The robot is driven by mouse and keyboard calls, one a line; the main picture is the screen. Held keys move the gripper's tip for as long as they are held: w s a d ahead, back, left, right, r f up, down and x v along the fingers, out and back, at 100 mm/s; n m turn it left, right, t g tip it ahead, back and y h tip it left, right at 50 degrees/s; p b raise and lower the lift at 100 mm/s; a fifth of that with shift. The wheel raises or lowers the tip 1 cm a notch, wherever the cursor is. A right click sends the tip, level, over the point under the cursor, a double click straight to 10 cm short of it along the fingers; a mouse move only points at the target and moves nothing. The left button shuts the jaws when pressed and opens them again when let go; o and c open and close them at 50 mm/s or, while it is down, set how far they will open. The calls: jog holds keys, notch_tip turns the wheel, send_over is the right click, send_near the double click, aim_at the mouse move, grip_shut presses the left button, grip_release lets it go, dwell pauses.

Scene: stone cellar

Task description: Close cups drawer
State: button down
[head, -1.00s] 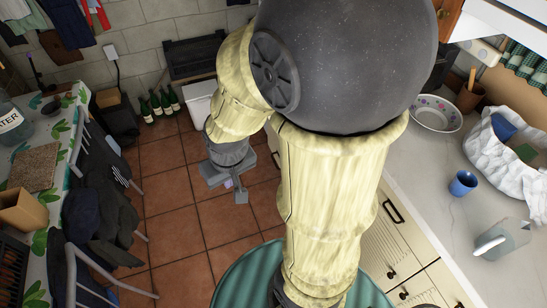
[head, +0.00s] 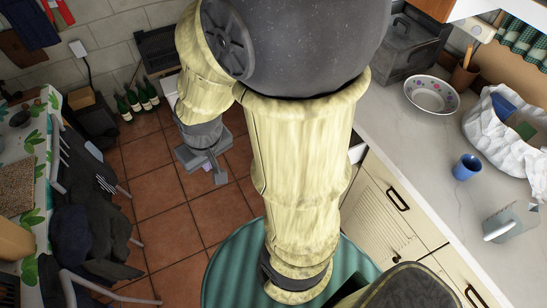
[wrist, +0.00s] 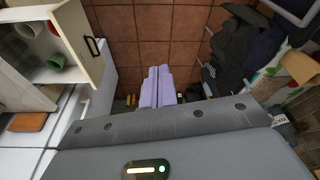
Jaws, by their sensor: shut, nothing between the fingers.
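In the wrist view the cups drawer (wrist: 80,36) stands open at the upper left, with a cream front and a black handle (wrist: 92,46). A white cup (wrist: 28,29) and a green cup (wrist: 56,62) lie inside it. My gripper (wrist: 157,88) shows its lavender fingers together and empty, to the right of the drawer front and apart from it. In the head view my gripper (head: 213,168) hangs over the tiled floor, left of the cabinets. My arm hides most of the open drawer there.
Cream cabinets (head: 382,215) line the right under a counter (head: 415,130) with a bowl (head: 432,95), a blue cup (head: 466,167) and a jug (head: 508,222). Chairs with dark clothes (head: 85,225) stand at the left. Tiled floor (head: 165,190) between is clear.

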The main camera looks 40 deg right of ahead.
jog(key=w+d+f+n+g+h+b, duration=0.2)
jog(key=w+d+f+n+h+b, duration=0.2)
jog(key=f, duration=1)
jog(key=w+d+f+n+g+h+b, duration=0.3)
jog(key=w+d+f+n+h+b, duration=0.2)
jog(key=d+f+n+b, duration=0.6)
jog(key=w+d+f+b, duration=0.1)
jog(key=d+f+b, duration=0.2)
jog(key=d, duration=0.3)
jog(key=shift+w, duration=0.15)
jog(key=shift+f, duration=0.2)
jog(key=b+x, duration=0.1)
jog(key=x, duration=0.8)
jog(key=shift+d+f, duration=0.15)
jog(key=shift+d, duration=0.15)
jog(key=shift+d, duration=0.1)
